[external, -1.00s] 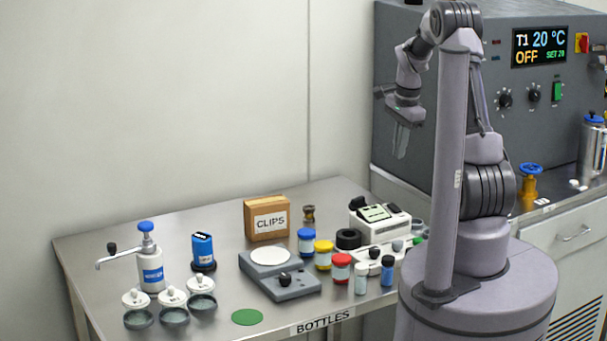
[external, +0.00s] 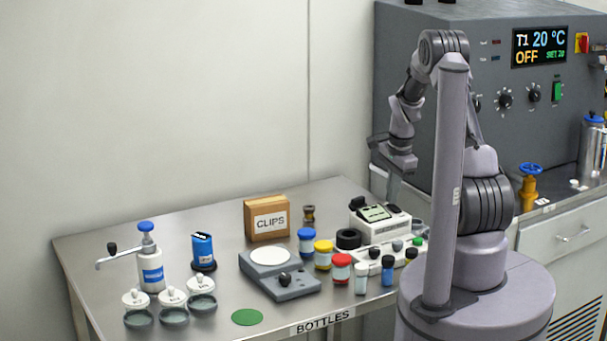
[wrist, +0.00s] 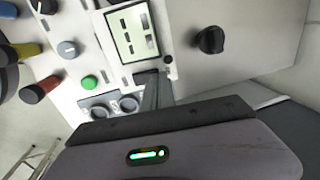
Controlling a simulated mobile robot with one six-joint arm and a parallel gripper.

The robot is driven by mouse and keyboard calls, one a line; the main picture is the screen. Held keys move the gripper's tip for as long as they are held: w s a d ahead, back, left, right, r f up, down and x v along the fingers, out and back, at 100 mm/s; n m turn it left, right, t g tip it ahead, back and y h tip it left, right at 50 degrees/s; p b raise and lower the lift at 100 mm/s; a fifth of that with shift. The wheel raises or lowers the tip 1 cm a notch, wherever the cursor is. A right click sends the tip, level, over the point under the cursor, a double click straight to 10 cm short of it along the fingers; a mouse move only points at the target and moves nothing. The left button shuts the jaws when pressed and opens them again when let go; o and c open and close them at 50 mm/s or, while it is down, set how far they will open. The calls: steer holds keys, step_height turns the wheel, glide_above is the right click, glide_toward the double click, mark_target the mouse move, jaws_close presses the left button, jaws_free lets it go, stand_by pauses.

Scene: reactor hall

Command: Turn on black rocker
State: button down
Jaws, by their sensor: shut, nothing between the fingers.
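A white instrument (external: 383,226) stands on the bench, with a small screen (external: 374,213) that also shows in the wrist view (wrist: 131,32). A small dark part (wrist: 146,77) sits beside the screen, right by my fingertips; it may be the black rocker, but its shape and position are unclear. My gripper (external: 393,196) is shut and empty, pointing down over the right side of the instrument. In the wrist view its fingers (wrist: 153,88) partly cover that area. I cannot tell whether they touch it.
A black knob (wrist: 210,40) is on the instrument's top. A green button (wrist: 88,82) and a grey knob (wrist: 67,48) line its front. Several vials and jars, including a red-lidded jar (external: 341,260), crowd the bench in front. A large grey cabinet (external: 400,80) rises behind.

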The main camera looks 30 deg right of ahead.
steer(key=shift+r, duration=0.1)
steer(key=shift+w+g+p, duration=0.1)
steer(key=shift+g+p, duration=0.2)
steer(key=shift+p, duration=0.45)
steer(key=shift+w+f, duration=0.15)
steer(key=shift+f, duration=0.15)
steer(key=shift+s+r+b, duration=0.3)
steer(key=shift+s+b, duration=0.05)
steer(key=shift+s, duration=0.55)
steer(key=shift+w+r, duration=0.1)
step_height(320, 180, up, 14)
steer(key=w+p, duration=0.2)
steer(key=p, duration=0.2)
steer(key=shift+f+p, duration=0.2)
steer(key=shift+p, duration=0.2)
